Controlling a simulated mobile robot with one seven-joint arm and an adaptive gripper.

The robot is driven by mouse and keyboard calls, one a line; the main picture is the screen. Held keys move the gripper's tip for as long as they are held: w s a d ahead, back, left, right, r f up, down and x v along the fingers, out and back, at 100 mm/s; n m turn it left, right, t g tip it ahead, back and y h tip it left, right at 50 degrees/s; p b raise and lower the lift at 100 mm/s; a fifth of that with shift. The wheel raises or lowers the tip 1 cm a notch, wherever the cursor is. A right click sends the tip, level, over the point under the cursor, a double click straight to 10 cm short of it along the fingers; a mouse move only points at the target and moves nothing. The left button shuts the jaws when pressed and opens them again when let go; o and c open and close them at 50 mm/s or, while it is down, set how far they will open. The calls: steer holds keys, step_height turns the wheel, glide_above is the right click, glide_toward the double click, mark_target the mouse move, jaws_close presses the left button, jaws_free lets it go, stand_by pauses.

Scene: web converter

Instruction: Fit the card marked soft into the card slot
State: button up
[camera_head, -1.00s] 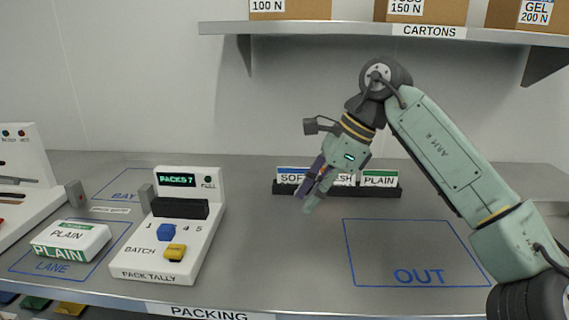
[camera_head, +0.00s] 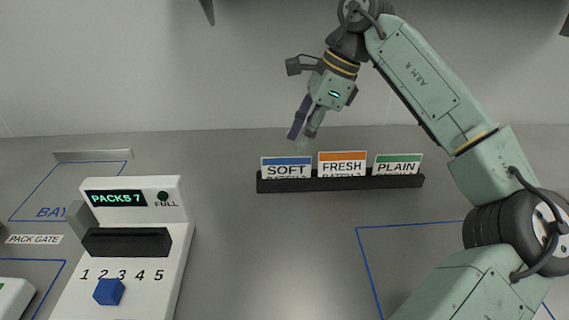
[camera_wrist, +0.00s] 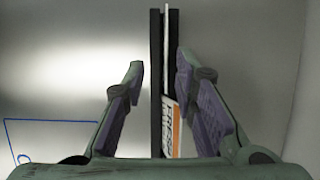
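The card marked SOFT (camera_head: 286,168), with a blue band, stands upright at the left end of a black rack (camera_head: 345,183). The FRESH card (camera_head: 342,163), with an orange band, and the PLAIN card (camera_head: 397,164), with a green band, stand to its right. My gripper (camera_head: 301,139) hangs above the rack, near the SOFT and FRESH cards. In the wrist view my gripper (camera_wrist: 159,64) is open and empty, its fingers either side of the rack (camera_wrist: 155,90). The orange-banded card (camera_wrist: 171,125) and a thin white card edge (camera_wrist: 166,40) show there. No labelled card slot is visible.
The table between counter and rack is clear.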

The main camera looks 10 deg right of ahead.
mark_target(287, 171)
steer(key=x, duration=0.1)
steer(key=p+x, duration=0.1)
steer(key=x, duration=0.1)
steer(key=p+x, duration=0.1)
steer(key=shift+w+a+f, duration=0.15)
steer(key=shift+w+a, duration=0.1)
steer(key=shift+w, duration=0.15)
steer(key=shift+a+f, duration=0.2)
steer(key=shift+f, duration=0.3)
steer(key=shift+w, duration=0.1)
steer(key=shift+f+b, duration=0.3)
jaws_close()
